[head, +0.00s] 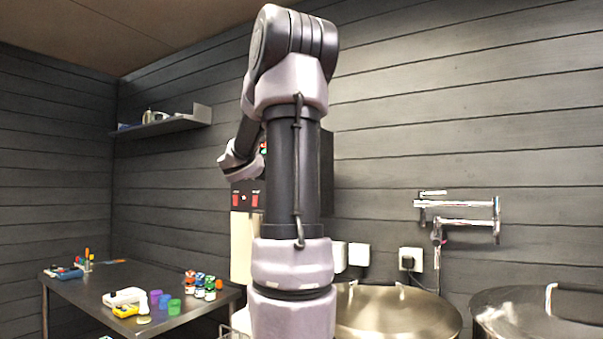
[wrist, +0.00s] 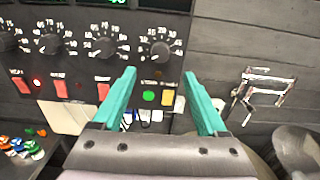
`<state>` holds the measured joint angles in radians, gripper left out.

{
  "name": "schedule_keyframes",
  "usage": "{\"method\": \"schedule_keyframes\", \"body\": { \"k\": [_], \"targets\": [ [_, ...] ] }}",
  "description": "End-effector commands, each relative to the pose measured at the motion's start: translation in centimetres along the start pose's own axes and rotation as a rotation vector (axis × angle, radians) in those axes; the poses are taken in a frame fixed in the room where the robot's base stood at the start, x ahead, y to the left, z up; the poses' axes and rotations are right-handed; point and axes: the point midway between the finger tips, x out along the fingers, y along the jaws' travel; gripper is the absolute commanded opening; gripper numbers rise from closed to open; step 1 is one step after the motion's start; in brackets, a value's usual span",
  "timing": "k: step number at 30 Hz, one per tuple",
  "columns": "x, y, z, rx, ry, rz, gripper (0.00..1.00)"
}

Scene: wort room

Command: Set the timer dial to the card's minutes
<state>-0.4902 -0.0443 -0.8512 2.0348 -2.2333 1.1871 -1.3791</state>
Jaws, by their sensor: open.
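The dark control panel (wrist: 75,62) fills the upper left of the wrist view. It bears a row of black dials with white number scales, among them a right-hand dial (wrist: 160,50) and a dial to its left (wrist: 104,47). Which one is the timer dial I cannot tell; the labels are too small to read. My gripper (wrist: 159,72) is open and empty, its teal fingertips below and either side of the right-hand dial in the picture. Contact with it is not visible. I cannot make out the card. In the head view my arm hides most of the panel (head: 326,170).
Below the dials are red switches (wrist: 58,88), a green button (wrist: 149,96) and a yellow piece (wrist: 168,98). A dark table (head: 70,293) with small coloured items stands at left. Metal kettles (head: 395,315) stand at right, below a wall pipe fitting (head: 457,222).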

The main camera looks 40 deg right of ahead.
Motion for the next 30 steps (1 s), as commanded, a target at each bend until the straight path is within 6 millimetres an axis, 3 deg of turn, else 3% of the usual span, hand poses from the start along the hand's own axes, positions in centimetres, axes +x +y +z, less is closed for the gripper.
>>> {"method": "schedule_keyframes", "body": {
  "k": [15,21,29,30],
  "targets": [
    [8.6,-0.1,-0.1,0.002,0.0,-0.004,0.75],
    [9.9,-0.1,-0.1,0.006,0.003,-0.001,0.75],
    [10.0,-0.1,-0.1,0.007,0.004,0.0,0.75],
    [10.0,-0.1,-0.1,0.007,0.004,0.0,0.64]
  ]
}}
